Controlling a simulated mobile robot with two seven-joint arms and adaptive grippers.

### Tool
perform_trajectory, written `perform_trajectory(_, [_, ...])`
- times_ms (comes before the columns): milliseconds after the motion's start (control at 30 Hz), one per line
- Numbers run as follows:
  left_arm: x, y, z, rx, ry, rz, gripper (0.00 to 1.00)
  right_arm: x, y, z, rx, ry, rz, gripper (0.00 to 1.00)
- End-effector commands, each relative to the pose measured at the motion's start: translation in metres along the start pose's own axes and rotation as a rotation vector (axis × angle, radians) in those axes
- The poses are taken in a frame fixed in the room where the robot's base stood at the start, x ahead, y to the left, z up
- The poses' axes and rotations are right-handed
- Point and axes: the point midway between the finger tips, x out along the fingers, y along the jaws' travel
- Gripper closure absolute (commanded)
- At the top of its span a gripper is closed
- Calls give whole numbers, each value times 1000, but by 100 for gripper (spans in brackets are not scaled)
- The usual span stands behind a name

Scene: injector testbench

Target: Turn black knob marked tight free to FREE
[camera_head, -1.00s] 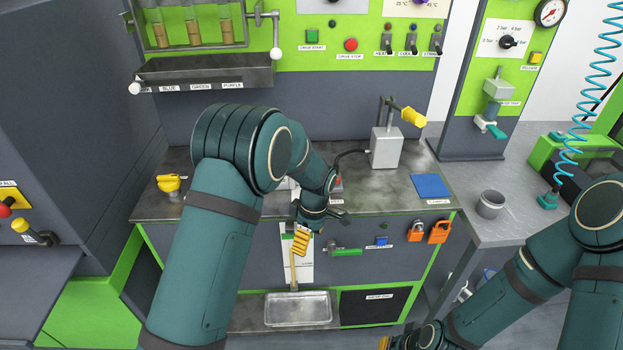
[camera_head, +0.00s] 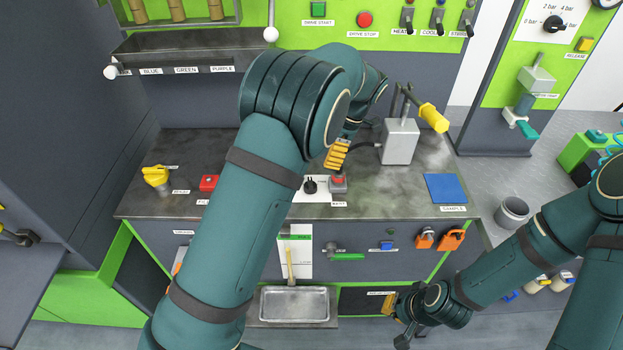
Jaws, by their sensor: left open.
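A small black knob (camera_head: 310,185) sits on a white plate on the dark bench top, left of a red button on a grey box (camera_head: 338,184). The plate's marking is too small to read, so I cannot tell its setting. My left gripper (camera_head: 335,160), with yellow ribbed fingers, is just above and behind the knob and red button, apart from both. It is open and empty; my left arm hides part of it and of the bench. My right gripper (camera_head: 392,312) is low at the bottom, in front of the bench; its fingers are partly hidden.
A grey block with a yellow-handled lever (camera_head: 399,142) stands right of my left gripper. A blue pad (camera_head: 445,188) lies at the bench's right end. A yellow knob (camera_head: 156,176) and a red button (camera_head: 209,183) are at the left. A metal tray (camera_head: 295,306) sits below.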

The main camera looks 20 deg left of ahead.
Motion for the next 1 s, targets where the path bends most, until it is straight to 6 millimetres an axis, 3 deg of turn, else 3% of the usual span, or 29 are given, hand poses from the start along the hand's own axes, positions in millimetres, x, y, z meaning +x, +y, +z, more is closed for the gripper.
perform_trajectory(300, [66,-1,-1,0,3,-5,29,5,2,2,-2,-5,-1,100])
perform_trajectory(500, [96,0,0,1,2,-2,29,7,2,3,-2,-7,-1,100])
perform_trajectory(700, [111,0,0,1,0,-1,29,7,3,4,-3,-7,-1,100])
perform_trajectory(1000, [113,0,0,1,0,-1,29,7,3,4,-3,-8,-1,100])
